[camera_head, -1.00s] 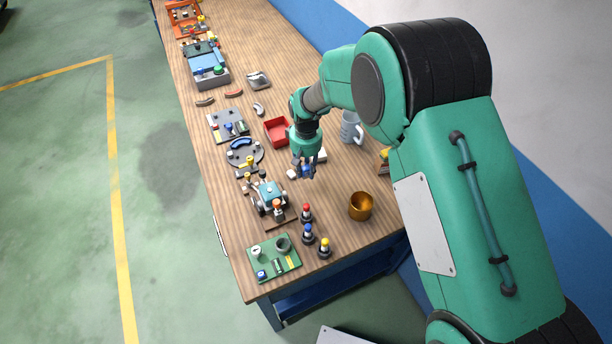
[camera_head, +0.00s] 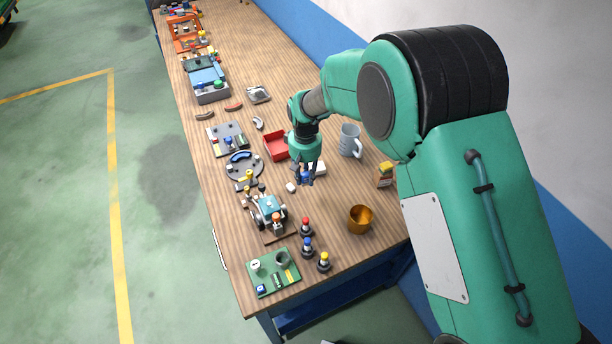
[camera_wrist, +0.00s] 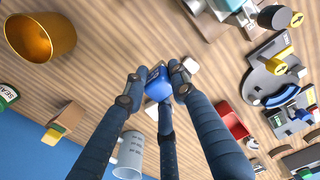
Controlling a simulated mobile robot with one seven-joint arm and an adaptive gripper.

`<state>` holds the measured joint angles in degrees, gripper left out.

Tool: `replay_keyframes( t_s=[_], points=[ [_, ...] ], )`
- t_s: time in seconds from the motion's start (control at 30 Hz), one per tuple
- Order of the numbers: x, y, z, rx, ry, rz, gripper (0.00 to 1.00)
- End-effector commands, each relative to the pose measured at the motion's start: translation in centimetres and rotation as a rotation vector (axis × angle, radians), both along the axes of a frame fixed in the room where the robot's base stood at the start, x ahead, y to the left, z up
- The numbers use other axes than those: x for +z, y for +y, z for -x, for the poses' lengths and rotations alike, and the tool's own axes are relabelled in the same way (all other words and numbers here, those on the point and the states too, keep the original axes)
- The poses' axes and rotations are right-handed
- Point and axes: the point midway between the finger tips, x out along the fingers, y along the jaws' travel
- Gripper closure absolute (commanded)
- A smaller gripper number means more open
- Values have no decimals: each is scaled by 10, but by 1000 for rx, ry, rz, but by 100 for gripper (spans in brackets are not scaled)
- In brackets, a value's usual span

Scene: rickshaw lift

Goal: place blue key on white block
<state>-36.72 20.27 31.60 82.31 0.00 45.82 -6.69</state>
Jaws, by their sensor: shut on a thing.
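My gripper (camera_head: 304,179) is pointing down over the middle of the table. In the wrist view my gripper (camera_wrist: 157,84) has its fingers closed around the blue key (camera_wrist: 158,86), a small blue cube-like cap with a darker marked side. The blue key (camera_head: 306,177) is barely visible between the fingers in the head view. A white block (camera_head: 318,168) lies just behind and right of the gripper, partly hidden by it. A smaller white piece (camera_head: 291,188) lies at the gripper's left; it also shows beside a finger in the wrist view (camera_wrist: 191,65). The key's height above the table is unclear.
A red bin (camera_head: 276,146) is behind-left and a grey mug (camera_head: 349,141) behind-right. A gold cup (camera_head: 360,219) stands front-right. The rickshaw model (camera_head: 267,210) and several coloured-top pegs (camera_head: 307,246) stand in front. Bare wood lies between gripper and cup.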

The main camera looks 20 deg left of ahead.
Motion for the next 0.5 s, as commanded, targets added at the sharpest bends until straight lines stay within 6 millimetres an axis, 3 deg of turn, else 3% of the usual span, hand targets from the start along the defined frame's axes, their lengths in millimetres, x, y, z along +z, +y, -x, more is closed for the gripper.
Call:
replay_keyframes(
  t_s=[0.17,0.5],
  points=[
    [0,-11,-2,1,1,1,98],
    [-6,-63,-4,18,1,1,98]
  ],
)
